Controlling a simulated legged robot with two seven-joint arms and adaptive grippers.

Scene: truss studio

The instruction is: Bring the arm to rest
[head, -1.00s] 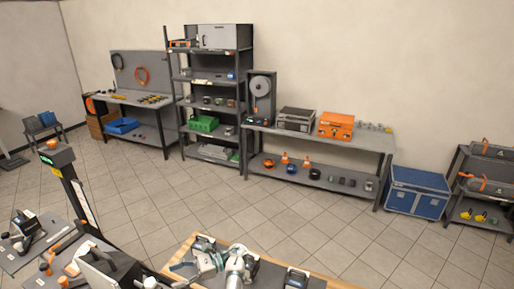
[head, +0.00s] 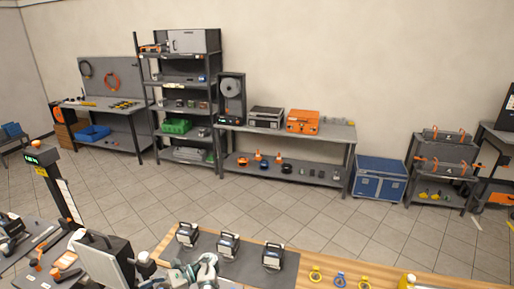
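A pale, jointed arm part of mine (head: 205,270) shows at the bottom edge, left of centre. It looks like my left arm, over the near edge of the wood-topped table (head: 440,272). My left gripper (head: 178,276) seems to be the small grey part at its left end, cut by the frame edge. Its fingers are too small and too hidden to read, and I cannot see anything held. My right arm and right gripper are not in view.
Several dark handled devices, one here (head: 228,246), stand on the table's grey mat (head: 245,262). Rings (head: 316,273) lie to the right. A cart with a display post (head: 62,188) and a grey case (head: 105,260) are at left. Open tiled floor (head: 250,205) lies beyond.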

